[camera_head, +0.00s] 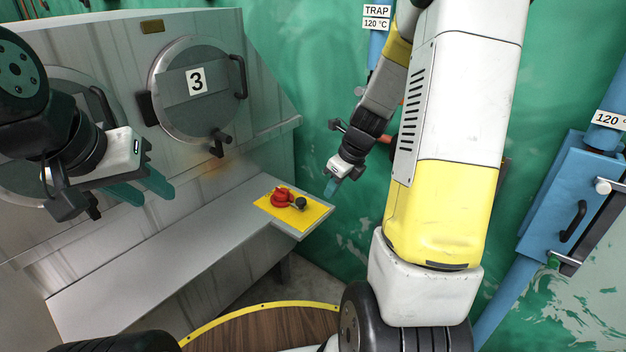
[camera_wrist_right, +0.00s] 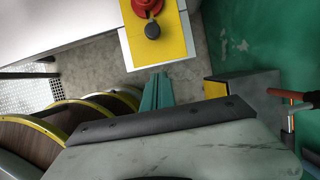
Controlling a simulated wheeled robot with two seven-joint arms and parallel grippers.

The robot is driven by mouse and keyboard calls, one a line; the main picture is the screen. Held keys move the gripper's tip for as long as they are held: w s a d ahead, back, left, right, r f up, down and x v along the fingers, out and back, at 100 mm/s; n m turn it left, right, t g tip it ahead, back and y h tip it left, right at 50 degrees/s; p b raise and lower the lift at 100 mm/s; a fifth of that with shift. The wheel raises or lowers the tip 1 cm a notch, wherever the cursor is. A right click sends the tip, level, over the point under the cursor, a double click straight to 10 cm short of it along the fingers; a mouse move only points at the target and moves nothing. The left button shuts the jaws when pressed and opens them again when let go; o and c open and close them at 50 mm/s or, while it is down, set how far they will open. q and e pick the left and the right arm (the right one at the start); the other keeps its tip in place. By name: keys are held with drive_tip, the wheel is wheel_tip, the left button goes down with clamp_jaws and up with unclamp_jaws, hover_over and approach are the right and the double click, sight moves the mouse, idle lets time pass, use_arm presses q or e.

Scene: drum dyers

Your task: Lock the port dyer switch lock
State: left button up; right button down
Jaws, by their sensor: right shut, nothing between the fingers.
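The switch, a red rotary knob (camera_head: 281,197) with a black-tipped lever (camera_head: 299,203), sits on a yellow plate (camera_head: 264,208) at the right end of the grey ledge. In the right wrist view the red knob (camera_wrist_right: 146,5) is cut off by the top edge, with the black tip (camera_wrist_right: 152,30) below it on the yellow plate (camera_wrist_right: 170,42). My right gripper (camera_head: 331,187) is to the right of the plate, apart from it; its teal fingers (camera_wrist_right: 156,92) are shut and empty. My left gripper (camera_head: 160,189) is open and empty in front of the drum machine, left of the switch.
A round door marked 3 (camera_head: 197,88) with a handle is on the grey drum machine behind. A blue pipe and box (camera_head: 560,190) stand at the right. The grey ledge (camera_head: 170,262) is bare left of the plate. A green wall (camera_head: 315,110) is behind my right gripper.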

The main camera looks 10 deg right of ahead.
sight(303, 201)
drive_tip(key=w+a+f, duration=0.1)
drive_tip(key=f, duration=0.1)
drive_tip(key=w+a+f, duration=0.1)
drive_tip(key=w+f, duration=0.1)
drive_tip(key=f, duration=0.1)
drive_tip(key=w+a+f, duration=0.1)
drive_tip(key=f, duration=0.1)
drive_tip(key=shift+w+a+f, duration=0.25)
drive_tip(key=shift+w+a, duration=0.1)
drive_tip(key=shift+a, duration=0.05)
drive_tip(key=shift+w+a, duration=0.25)
drive_tip(key=shift+w, duration=0.15)
drive_tip(key=shift+w+a+r, duration=0.1)
drive_tip(key=shift+w+a, duration=0.65)
drive_tip(key=shift+w, duration=0.2)
